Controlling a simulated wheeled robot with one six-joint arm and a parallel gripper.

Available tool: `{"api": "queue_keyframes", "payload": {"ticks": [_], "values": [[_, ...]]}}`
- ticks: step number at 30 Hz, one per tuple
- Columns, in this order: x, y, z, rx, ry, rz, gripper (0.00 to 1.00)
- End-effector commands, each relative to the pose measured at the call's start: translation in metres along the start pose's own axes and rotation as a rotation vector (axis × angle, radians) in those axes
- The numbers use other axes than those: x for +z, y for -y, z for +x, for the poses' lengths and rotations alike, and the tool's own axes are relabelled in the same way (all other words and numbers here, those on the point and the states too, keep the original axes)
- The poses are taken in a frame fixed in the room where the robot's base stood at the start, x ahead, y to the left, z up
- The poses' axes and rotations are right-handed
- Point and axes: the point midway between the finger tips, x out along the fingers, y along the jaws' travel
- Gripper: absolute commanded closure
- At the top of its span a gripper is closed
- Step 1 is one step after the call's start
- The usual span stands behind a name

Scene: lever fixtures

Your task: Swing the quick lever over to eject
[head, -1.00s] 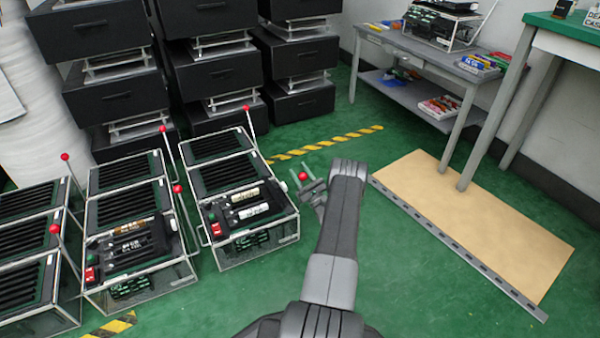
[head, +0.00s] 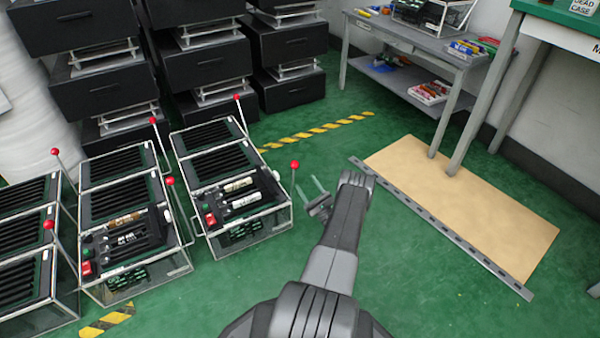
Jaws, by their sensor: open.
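The nearest lever fixture is a clear-sided black box (head: 244,237) left of my arm. At its right side stands a thin lever with a red ball knob (head: 294,164). A second lever with a red knob (head: 237,97) rises at its back. Which one is the quick lever, and any eject mark, I cannot make out. My gripper (head: 309,185) is open and empty. It appears just right of and below the near knob, with a gap between them in the picture. The exact depth between them is unclear.
Similar fixtures with red-knobbed levers (head: 170,181) stand in a row to the left. Black drawer stacks (head: 205,63) are behind. A tan board (head: 465,210) with a grey edge strip lies right, near a grey bench (head: 420,42). Green floor is clear around my arm.

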Motion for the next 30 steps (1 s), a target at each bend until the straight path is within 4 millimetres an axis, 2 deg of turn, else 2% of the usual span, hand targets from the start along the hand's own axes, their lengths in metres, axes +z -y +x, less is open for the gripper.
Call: {"api": "queue_keyframes", "payload": {"ticks": [1,6,18,23,30], "values": [[0.0,0.0,-0.008,-0.001,-0.002,0.001,0.47],[0.0,0.0,-0.024,-0.001,0.0,0.0,0.47],[0.0,0.0,-0.026,0.001,0.001,0.001,0.47],[0.0,0.0,-0.016,0.002,0.001,0.0,0.47],[-0.001,-0.001,0.027,0.004,0.003,0.0,0.47]]}}
